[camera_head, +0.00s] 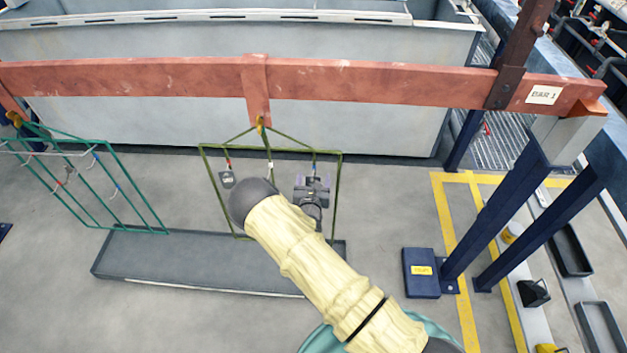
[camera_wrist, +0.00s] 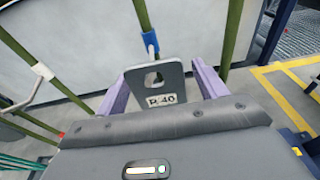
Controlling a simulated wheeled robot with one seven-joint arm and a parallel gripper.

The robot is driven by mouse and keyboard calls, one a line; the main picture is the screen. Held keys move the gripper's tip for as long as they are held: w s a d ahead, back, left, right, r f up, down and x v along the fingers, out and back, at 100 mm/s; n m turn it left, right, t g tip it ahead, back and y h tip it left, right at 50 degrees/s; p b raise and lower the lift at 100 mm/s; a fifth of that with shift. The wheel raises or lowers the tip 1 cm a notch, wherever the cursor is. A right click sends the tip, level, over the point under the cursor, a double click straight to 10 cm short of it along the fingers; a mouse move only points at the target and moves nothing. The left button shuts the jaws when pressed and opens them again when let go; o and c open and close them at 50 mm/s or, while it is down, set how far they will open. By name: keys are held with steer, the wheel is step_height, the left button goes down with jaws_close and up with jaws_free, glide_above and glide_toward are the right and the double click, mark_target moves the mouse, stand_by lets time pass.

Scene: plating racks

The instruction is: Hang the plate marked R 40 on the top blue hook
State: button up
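The grey plate marked R 40 (camera_wrist: 141,84) is upright between the purple fingers of my gripper (camera_wrist: 162,88) in the wrist view, with its hole facing the camera. In the head view my gripper (camera_head: 312,186) is at the frame's right side, below the blue hook (camera_head: 314,155).
The olive-green frame (camera_head: 338,195) hangs from the red bar (camera_head: 400,82). A teal frame (camera_head: 135,192) is further left. A dark tray (camera_head: 200,270) lies below; a blue post (camera_head: 500,215) stands right.

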steer(key=s+r, duration=0.2)
steer(key=s, duration=1.5)
steer(key=shift+a+r, duration=0.35)
steer(key=shift+a, duration=0.1)
